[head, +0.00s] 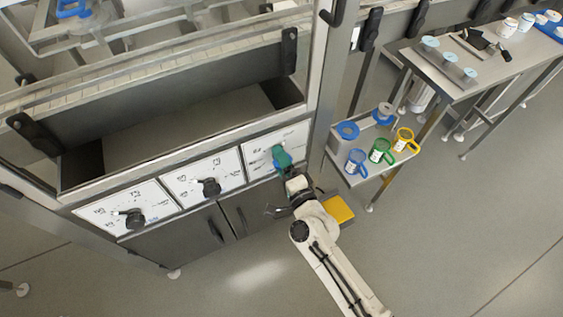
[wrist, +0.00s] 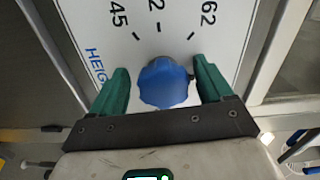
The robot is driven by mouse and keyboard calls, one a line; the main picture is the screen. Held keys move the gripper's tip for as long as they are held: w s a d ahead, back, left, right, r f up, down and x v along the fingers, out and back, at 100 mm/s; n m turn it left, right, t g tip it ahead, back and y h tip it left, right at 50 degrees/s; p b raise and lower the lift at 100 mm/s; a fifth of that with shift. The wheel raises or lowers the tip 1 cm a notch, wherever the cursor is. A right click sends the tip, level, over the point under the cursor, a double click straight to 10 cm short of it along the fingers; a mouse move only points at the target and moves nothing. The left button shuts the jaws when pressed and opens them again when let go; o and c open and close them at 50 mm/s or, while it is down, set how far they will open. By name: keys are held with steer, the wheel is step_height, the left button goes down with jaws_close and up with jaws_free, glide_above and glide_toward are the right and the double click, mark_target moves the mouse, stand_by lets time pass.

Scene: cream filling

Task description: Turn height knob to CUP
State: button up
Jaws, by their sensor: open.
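The height knob (wrist: 163,85) is blue and round in the wrist view, on a white dial panel (wrist: 150,12) with tick marks. The numbers 45, a partly cut 2 and 62 show, with blue lettering starting "HEIG" at the left. My gripper (wrist: 160,68) is open, one green finger on each side of the knob, with small gaps visible. In the head view my gripper (head: 282,157) is at the rightmost dial panel (head: 262,152) and mostly covers the knob. No CUP mark is readable, and I cannot tell the knob's pointer direction.
Two more panels to the left carry black knobs (head: 207,187) (head: 133,218). A metal post (head: 325,85) stands just right of the height panel. A small side shelf holds blue, green (head: 381,151) and yellow (head: 405,140) mugs.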

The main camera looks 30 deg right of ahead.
steer(key=s+b, duration=0.1)
steer(key=s, duration=1)
steer(key=shift+w, duration=0.1)
